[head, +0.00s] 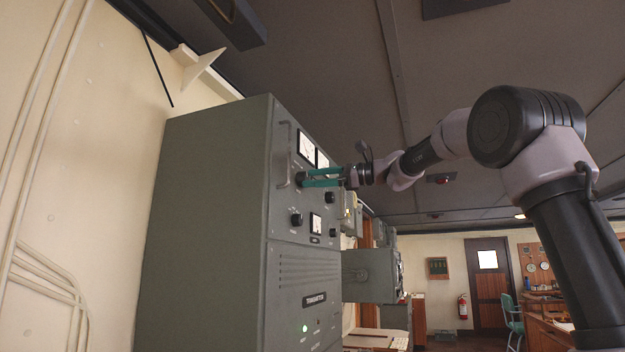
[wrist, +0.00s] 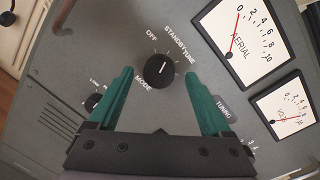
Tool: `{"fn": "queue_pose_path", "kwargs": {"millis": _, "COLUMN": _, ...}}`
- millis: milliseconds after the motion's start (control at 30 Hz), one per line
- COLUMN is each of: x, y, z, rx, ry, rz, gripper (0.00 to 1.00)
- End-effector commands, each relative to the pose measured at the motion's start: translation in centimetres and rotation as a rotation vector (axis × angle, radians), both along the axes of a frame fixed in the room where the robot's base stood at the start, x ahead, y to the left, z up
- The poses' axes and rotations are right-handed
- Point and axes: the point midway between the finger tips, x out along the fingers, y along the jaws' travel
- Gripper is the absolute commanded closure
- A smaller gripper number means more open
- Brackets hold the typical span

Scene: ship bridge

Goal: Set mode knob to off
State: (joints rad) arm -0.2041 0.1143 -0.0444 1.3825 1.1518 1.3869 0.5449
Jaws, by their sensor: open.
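The mode knob (wrist: 158,70) is a round black knob with a white pointer mark on the grey transmitter panel. In the wrist view its labels read OFF, STANDBY and TUNE, with MODE below. The mark points up and slightly right, toward STANDBY and away from OFF. My gripper (wrist: 159,76) has green fingers, open, one on each side of the knob with visible gaps. In the head view my gripper (head: 303,179) reaches the upper panel from the right; the fingers partly cover the knob there.
The transmitter cabinet (head: 205,200) stands against the cream wall. An aerial meter (wrist: 243,42) and a smaller meter (wrist: 283,106) sit right of the knob in the wrist view. Another black knob (head: 296,219) is lower on the panel. The room behind my arm is open.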

Motion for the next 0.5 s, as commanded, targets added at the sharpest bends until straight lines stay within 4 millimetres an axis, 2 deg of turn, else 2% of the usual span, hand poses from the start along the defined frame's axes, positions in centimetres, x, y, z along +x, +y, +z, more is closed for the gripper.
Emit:
{"fn": "queue_pose_path", "kwargs": {"millis": 133, "x": 0.25, "y": 0.90, "z": -0.08, "rx": -0.001, "ry": 0.000, "rz": -0.001, "gripper": 0.17}}
{"fn": "queue_pose_path", "kwargs": {"millis": 400, "x": 0.28, "y": 1.00, "z": -0.07, "rx": -0.001, "ry": 0.000, "rz": -0.001, "gripper": 0.17}}
{"fn": "queue_pose_path", "kwargs": {"millis": 433, "x": 0.28, "y": 1.00, "z": -0.06, "rx": -0.001, "ry": 0.000, "rz": -0.001, "gripper": 0.25}}
{"fn": "queue_pose_path", "kwargs": {"millis": 500, "x": 0.27, "y": 0.99, "z": -0.05, "rx": -0.001, "ry": 0.000, "rz": -0.001, "gripper": 0.52}}
